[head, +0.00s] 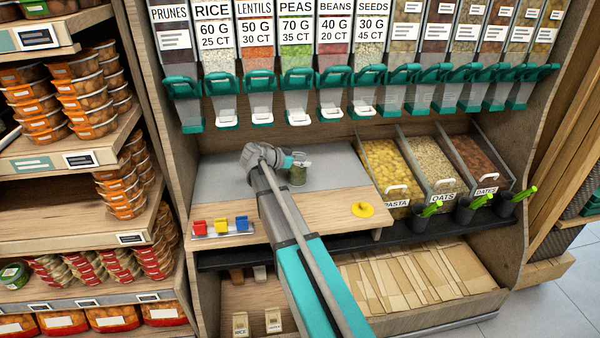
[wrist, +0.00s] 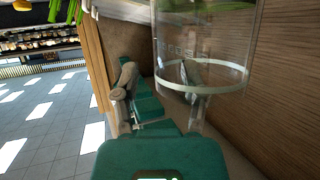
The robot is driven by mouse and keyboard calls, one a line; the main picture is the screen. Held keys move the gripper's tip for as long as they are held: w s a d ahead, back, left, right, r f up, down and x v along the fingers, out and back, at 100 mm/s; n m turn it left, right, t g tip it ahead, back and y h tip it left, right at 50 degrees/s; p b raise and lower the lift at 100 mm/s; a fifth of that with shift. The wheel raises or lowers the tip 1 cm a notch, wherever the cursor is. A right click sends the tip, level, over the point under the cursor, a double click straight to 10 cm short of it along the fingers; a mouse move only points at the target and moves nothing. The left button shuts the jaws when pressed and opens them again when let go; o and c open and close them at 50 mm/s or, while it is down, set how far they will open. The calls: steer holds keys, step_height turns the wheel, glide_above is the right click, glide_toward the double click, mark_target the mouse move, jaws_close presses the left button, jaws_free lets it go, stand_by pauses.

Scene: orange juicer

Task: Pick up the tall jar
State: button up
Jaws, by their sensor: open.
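A clear glass jar (head: 298,174) stands on the grey counter under the dispensers, right beside my gripper (head: 290,160). It is small in the head view and partly covered by the gripper. In the wrist view a large clear glass jar (wrist: 208,45) with a pale rim fills the upper right. My gripper (wrist: 158,88) shows there with its two fingers apart. The right finger appears through or against the glass, and the left finger is clear of it. I cannot tell whether the glass lies between the fingers. Contact is also unclear.
Teal-handled dispensers (head: 297,85) hang above. Bins of pasta (head: 392,170), oats and dates stand right of the counter. A yellow disc (head: 362,209) and coloured blocks (head: 220,225) are on the wooden front ledge (head: 325,212). The counter left of my gripper is clear.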

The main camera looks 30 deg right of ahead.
steer(key=shift+c, duration=0.2)
jaws_close()
stand_by(0.3)
